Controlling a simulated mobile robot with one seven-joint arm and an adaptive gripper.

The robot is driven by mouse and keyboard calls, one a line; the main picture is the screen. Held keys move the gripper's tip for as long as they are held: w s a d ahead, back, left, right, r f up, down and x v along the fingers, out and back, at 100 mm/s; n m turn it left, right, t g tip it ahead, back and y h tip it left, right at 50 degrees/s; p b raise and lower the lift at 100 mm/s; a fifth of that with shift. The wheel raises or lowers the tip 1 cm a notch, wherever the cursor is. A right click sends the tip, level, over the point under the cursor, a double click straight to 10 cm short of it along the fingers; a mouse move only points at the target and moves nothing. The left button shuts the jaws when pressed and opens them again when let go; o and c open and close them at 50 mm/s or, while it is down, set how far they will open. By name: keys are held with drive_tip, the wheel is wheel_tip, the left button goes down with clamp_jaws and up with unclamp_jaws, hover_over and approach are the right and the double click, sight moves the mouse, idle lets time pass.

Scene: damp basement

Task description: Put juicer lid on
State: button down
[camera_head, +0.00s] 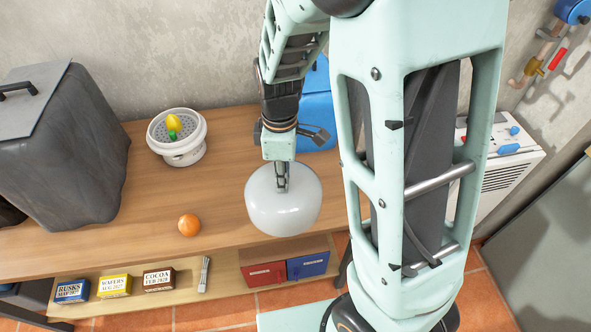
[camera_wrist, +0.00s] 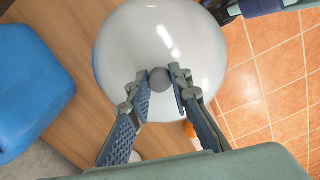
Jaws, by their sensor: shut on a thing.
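The juicer (camera_head: 180,150) stands on the wooden table, left of my gripper. It is a white round bowl with a grey perforated top and a yellow and green cone in the middle. The juicer lid (camera_head: 284,205) is a glossy whitish dome with a small grey knob. My gripper (camera_head: 282,185) points down and is shut on the lid's knob. In the wrist view the fingers (camera_wrist: 160,80) stand on both sides of the knob, and the lid (camera_wrist: 130,45) spreads out beyond them. The lid is near the table's front edge, apart from the juicer; its height above the table is hard to tell.
An orange (camera_head: 189,225) lies on the table between lid and juicer, towards the front. A large dark covered object (camera_head: 65,145) stands at the left. A blue container (camera_head: 317,105) is behind my arm. A lower shelf holds small labelled boxes (camera_head: 115,285) and red and blue boxes.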

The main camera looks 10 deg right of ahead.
sight(306, 163)
drive_tip(key=shift+s+a+r, duration=0.35)
drive_tip(key=shift+s+a, duration=0.15)
drive_tip(key=shift+s, duration=0.05)
drive_tip(key=shift+s+a+r, duration=0.35)
drive_tip(key=shift+s+a, duration=0.15)
drive_tip(key=shift+m, duration=0.3)
drive_tip(key=w+d+m, duration=0.3)
drive_tip(key=m, duration=0.1)
drive_tip(key=w+d+f+m, duration=0.1)
drive_tip(key=w+d+m, duration=0.1)
drive_tip(key=m, duration=0.3)
drive_tip(key=w+d+f+m, duration=0.1)
drive_tip(key=w+d+m, duration=0.2)
drive_tip(key=d+m, duration=0.1)
drive_tip(key=shift+w+m, duration=0.3)
drive_tip(key=shift+m, duration=0.3)
drive_tip(key=shift+w+a, duration=0.1)
